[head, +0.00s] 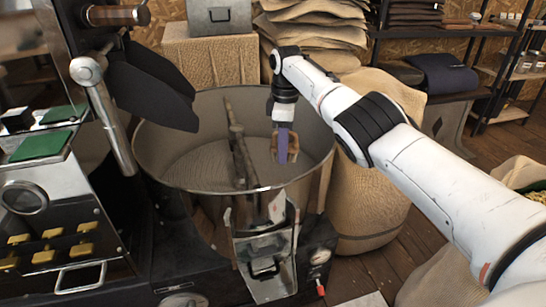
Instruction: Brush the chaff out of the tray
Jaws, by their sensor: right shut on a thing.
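The round metal tray (190,170) of the roaster stands in the middle of the head view. A dark upright bar with arms is inside it. My right gripper (283,124) reaches in from the right and points down over the tray's right part. It is shut on a brush (283,147), of which a purple-blue part and a tan part show. The brush hangs inside the rim outline; I cannot tell whether it touches the tray floor. No chaff can be made out on the grey floor. My left gripper is not in view.
The roaster body (60,180) with its lever and yellow switches stands at left. A metal chute (265,255) is at the tray's front. A burlap sack (370,215) stands right of the tray, stacked sacks (315,30) and a metal box (218,17) behind.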

